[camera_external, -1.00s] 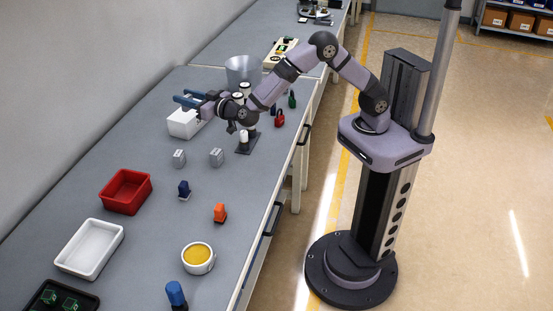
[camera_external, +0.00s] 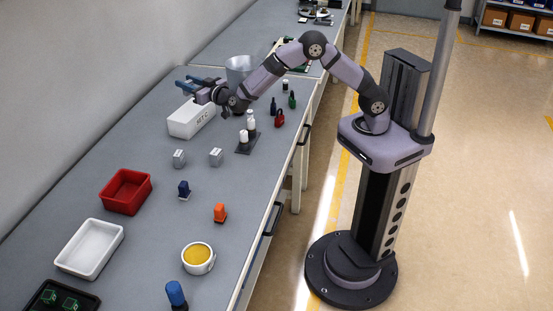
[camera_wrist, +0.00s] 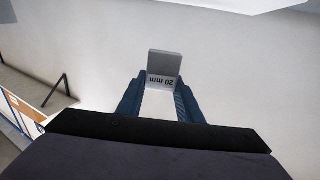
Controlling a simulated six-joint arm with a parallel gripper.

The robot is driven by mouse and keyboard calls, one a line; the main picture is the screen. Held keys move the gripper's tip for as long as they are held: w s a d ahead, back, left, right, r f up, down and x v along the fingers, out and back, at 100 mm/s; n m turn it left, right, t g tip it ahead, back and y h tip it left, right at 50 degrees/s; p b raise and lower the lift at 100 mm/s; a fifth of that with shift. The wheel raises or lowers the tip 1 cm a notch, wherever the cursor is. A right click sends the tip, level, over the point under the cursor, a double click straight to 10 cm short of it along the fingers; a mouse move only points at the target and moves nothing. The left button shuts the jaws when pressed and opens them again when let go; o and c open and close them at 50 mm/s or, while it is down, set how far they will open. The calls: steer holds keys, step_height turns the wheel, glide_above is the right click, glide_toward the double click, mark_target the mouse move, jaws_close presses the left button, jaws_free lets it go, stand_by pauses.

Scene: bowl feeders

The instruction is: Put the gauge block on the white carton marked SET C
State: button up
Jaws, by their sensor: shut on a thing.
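My gripper (camera_external: 183,88) is shut on the gauge block (camera_wrist: 163,66), a grey block marked "20 mm" that shows between the blue fingertips in the wrist view. In the external view the block is too small to make out at the fingers. The white carton (camera_external: 185,124) stands on the bench near the wall, with dark lettering, hard to read, on its side. My gripper is above the carton and toward its far side, apart from it. The wrist view shows mostly pale wall behind the block; the carton cannot be made out there.
Two grey blocks (camera_external: 179,158) (camera_external: 216,156) stand in front of the carton. White bottles on a dark stand (camera_external: 246,146), a red padlock (camera_external: 280,119) and a red bin (camera_external: 126,191) are also on the bench.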

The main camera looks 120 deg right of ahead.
steer(key=shift+f, duration=1.05)
steer(key=shift+f, duration=0.1)
steer(key=shift+f+p, duration=0.35)
steer(key=shift+f, duration=1.4)
steer(key=shift+f, duration=0.2)
steer(key=o, duration=1.1)
